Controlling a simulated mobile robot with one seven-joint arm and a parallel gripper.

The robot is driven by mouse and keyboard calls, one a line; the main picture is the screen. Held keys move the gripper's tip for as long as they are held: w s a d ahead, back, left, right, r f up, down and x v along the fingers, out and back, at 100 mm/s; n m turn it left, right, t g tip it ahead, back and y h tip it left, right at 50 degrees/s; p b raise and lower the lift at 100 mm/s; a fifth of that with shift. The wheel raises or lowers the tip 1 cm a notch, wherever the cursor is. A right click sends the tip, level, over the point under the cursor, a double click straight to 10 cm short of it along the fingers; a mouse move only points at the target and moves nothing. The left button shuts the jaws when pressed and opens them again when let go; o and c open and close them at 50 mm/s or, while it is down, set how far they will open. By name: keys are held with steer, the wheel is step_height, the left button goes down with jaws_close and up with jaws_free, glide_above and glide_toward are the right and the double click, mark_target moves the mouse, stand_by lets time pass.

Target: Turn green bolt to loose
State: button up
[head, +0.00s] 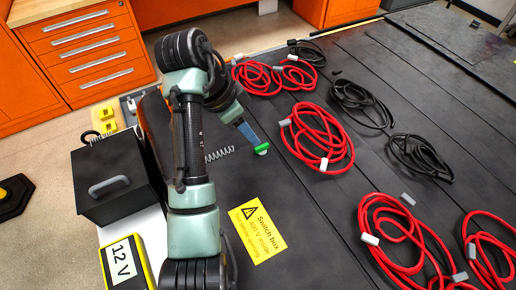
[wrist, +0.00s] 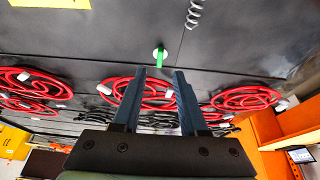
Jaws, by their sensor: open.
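The green bolt (head: 262,149) sits on the dark pack cover, with a white part beside the green. In the wrist view the green bolt (wrist: 160,62) shows as a short green bar below a pale round spot. My gripper (head: 252,138) is at the upper left of the bolt in the head view, its tips very close to it. In the wrist view my gripper (wrist: 160,72) is open and empty, with the bar lined up in the gap near the two fingertips. I cannot tell whether they touch it.
Red cable coils (head: 318,137) and black cable coils (head: 360,103) lie to the right on the cover. A spring-like coil (head: 219,154) lies near the bolt. A yellow switch box label (head: 258,229) is in front. A black box (head: 115,178) stands at left.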

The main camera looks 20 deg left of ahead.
mark_target(261, 147)
steer(key=p+x, duration=0.1)
steer(key=x, duration=0.5)
steer(key=shift+w+d+f, duration=0.1)
steer(key=shift+f, duration=0.2)
jaws_close()
